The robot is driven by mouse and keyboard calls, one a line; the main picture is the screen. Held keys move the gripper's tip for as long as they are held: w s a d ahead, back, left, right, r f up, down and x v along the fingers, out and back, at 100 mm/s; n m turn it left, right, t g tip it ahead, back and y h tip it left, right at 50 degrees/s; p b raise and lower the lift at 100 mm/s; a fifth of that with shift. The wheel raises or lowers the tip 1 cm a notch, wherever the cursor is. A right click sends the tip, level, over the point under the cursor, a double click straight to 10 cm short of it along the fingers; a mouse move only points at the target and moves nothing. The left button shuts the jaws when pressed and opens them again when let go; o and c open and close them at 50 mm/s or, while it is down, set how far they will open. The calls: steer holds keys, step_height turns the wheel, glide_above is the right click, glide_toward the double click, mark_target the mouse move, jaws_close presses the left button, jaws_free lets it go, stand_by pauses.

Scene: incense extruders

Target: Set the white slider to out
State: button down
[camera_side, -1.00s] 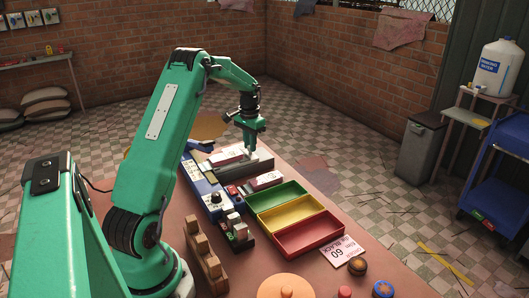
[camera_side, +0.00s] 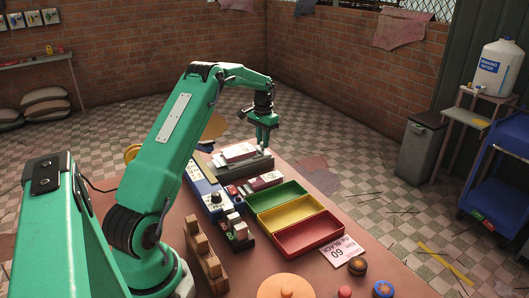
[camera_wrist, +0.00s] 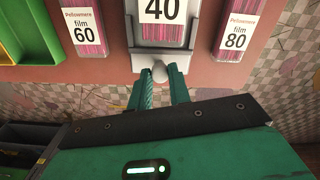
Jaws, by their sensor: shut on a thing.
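The white slider (camera_wrist: 150,57) shows in the wrist view as a pale, tray-like piece under a pack labelled 40 (camera_wrist: 163,12), with a round knob (camera_wrist: 160,73) at its near end. My gripper's two green fingers (camera_wrist: 160,84) are shut around this knob. In the side view my gripper (camera_side: 263,150) points down at the right end of the grey extruder (camera_side: 250,165). A white and maroon pack (camera_side: 238,152) lies along the top of the extruder. The slider's far end is out of the wrist view.
Packs labelled 60 (camera_wrist: 84,32) and 80 (camera_wrist: 236,37) flank the slider in the wrist view. Green (camera_side: 278,193), yellow (camera_side: 292,212) and red (camera_side: 308,232) trays stand nearer in the side view. A wooden rack (camera_side: 205,255) stands left of them.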

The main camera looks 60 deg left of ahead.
steer(key=shift+w, duration=0.3)
steer(key=c, duration=1.3)
jaws_free()
steer(key=shift+s, duration=0.1)
steer(key=shift+r, duration=0.1)
steer(key=shift+r, duration=3.85)
steer(key=shift+d, duration=0.1)
